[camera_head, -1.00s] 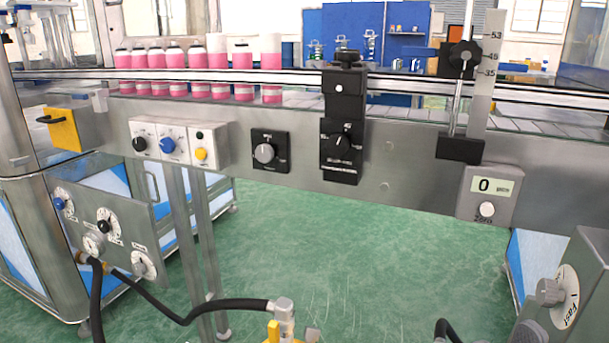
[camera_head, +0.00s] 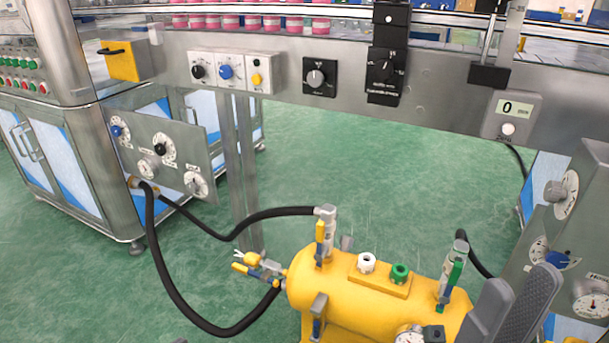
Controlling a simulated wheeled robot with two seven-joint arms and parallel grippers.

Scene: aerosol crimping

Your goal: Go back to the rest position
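My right gripper (camera_head: 522,284) shows at the lower right, with two grey fingers pointing up and a gap between their tips. Nothing shows between them. It appears in front of the right end of a yellow tank (camera_head: 375,290); whether it touches the tank cannot be told.
The conveyor's steel side panel (camera_head: 440,95) crosses the top, with knobs and a display box (camera_head: 512,115). A steel cabinet (camera_head: 60,150) with dials stands left, and another dial panel (camera_head: 590,235) stands right. Black hoses (camera_head: 163,270) run to the tank. Green floor lies open between.

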